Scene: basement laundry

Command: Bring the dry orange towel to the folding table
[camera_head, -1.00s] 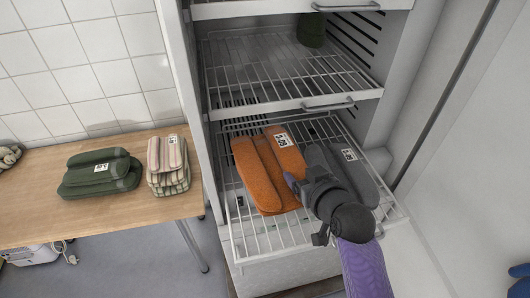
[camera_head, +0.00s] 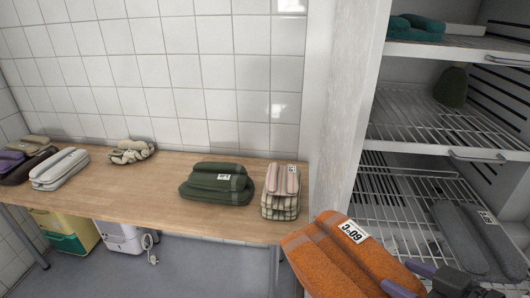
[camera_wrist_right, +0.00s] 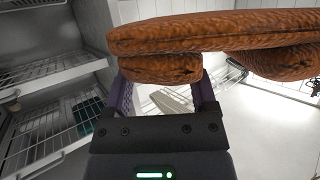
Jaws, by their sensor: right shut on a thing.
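The orange towel (camera_head: 345,262) is folded, with a white "60°C" label, and hangs in the air right of the folding table's near right corner. My right gripper (camera_head: 408,280) is shut on its right end; it also fills the upper part of the right wrist view as a thick orange roll (camera_wrist_right: 210,35) between the purple-grey fingers (camera_wrist_right: 165,90). The folding table (camera_head: 140,185) has a wooden top and stands against the tiled wall. My left gripper is in neither view.
On the table are a green towel (camera_head: 217,184), a striped towel stack (camera_head: 281,190), a beige cloth (camera_head: 131,151), a white towel (camera_head: 60,169) and a purple-brown pile (camera_head: 22,163). The middle front is bare. A rack (camera_head: 430,140) at right holds a grey towel (camera_head: 480,240). Bins (camera_head: 65,232) stand underneath.

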